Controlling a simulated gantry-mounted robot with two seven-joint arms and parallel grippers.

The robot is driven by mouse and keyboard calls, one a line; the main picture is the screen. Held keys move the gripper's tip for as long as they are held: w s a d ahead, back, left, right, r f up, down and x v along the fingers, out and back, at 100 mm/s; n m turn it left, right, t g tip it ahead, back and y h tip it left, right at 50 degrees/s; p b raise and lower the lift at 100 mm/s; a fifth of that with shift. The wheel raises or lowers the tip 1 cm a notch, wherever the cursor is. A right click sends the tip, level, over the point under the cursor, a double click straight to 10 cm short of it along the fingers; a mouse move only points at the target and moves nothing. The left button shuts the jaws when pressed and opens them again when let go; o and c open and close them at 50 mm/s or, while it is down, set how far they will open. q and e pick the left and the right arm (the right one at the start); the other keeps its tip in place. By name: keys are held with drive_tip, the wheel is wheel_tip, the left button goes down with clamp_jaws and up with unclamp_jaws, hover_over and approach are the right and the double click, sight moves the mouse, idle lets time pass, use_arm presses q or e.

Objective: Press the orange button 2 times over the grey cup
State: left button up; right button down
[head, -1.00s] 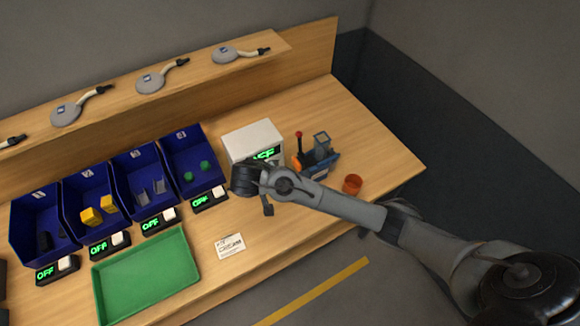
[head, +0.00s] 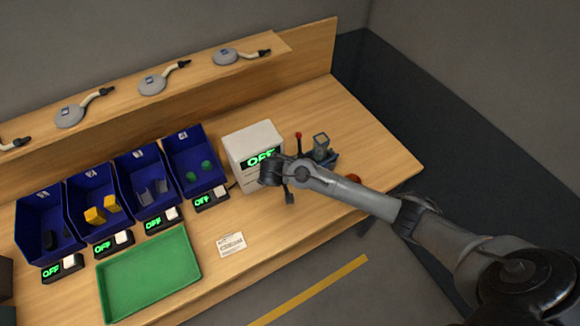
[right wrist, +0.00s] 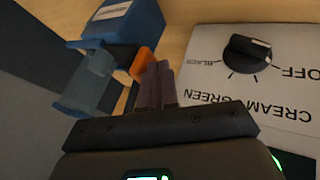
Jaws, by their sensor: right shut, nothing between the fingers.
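The orange button (right wrist: 142,61) shows in the right wrist view as an orange block on the blue device (right wrist: 136,20). My right gripper (right wrist: 155,68) is shut and empty, its fingertips close beside the orange block; I cannot tell whether they touch. A grey-blue, cup-like part (right wrist: 92,80) sits at the device's left in the wrist view. The head view shows a grey squarish part (head: 321,145) on the device; I cannot tell whether either is the grey cup. My left gripper is not in view.
A white box (head: 252,145) with a green OFF display and a knob (right wrist: 247,54) stands beside the device. A red-tipped stalk (head: 298,136) rises nearby. A reddish-orange cup (head: 353,178) is partly behind my arm. Blue bins (head: 195,137) and a green tray (head: 150,315) stand left.

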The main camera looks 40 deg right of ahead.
sight(312, 157)
drive_tip(key=d+p, duration=0.1)
drive_tip(key=d, duration=0.1)
drive_tip(key=s+d+p, duration=0.1)
drive_tip(key=d, duration=0.1)
drive_tip(key=shift+d+r, duration=0.1)
drive_tip(key=shift+d, duration=0.4)
idle(0.7)
